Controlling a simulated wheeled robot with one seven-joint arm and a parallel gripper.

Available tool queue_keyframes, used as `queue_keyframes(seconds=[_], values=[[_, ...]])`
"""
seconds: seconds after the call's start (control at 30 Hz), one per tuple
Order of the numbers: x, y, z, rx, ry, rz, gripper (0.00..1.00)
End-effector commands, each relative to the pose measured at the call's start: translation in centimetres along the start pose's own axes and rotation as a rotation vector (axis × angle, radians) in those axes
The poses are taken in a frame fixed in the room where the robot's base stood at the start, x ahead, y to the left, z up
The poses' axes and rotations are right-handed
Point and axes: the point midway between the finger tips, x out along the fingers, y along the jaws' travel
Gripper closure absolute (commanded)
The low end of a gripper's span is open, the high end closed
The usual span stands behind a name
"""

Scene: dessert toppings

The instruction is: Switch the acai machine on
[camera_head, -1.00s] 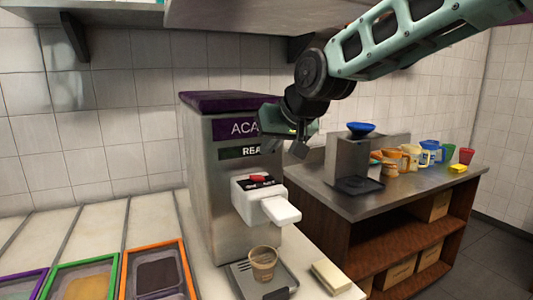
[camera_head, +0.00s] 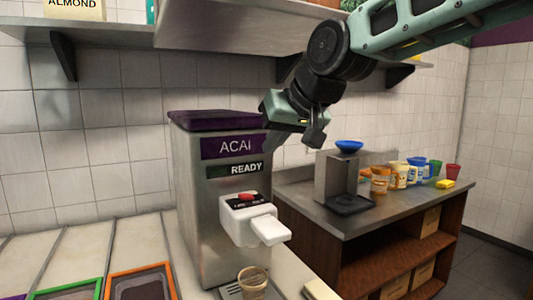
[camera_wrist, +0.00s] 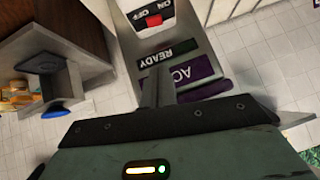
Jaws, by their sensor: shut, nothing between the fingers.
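The acai machine (camera_head: 218,185) is a grey metal box with a purple top, an ACAI label and a READY sign (camera_head: 240,170). Its white dispenser unit (camera_head: 248,215) carries a red switch (camera_head: 246,196) on a black ON/OFF panel. The wrist view shows the red switch (camera_wrist: 154,20) close up beside the ON and OFF words, lying toward OFF as far as I can tell. My gripper (camera_head: 311,138) is shut and empty, in the air to the upper right of the machine front. In the wrist view the shut fingers (camera_wrist: 156,82) point toward the switch, apart from it.
A cup (camera_head: 252,282) stands on the tray under the spout. Topping bins (camera_head: 140,284) sit at the lower left. A shelf (camera_head: 230,22) hangs above.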

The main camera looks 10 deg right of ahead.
Motion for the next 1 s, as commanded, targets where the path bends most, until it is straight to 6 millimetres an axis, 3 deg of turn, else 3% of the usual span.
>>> queue_keyframes(seconds=[0.13,0.53,0.67,1.0], values=[[-0.3,-1.1,-0.4,-0.001,0.000,-0.002,1.00],[0.6,-1.1,-0.2,0.001,-0.001,-0.002,1.00],[2.4,-1.1,-0.1,0.001,-0.004,-0.002,1.00],[9.3,-1.1,-0.2,0.000,-0.003,-0.001,1.00]])
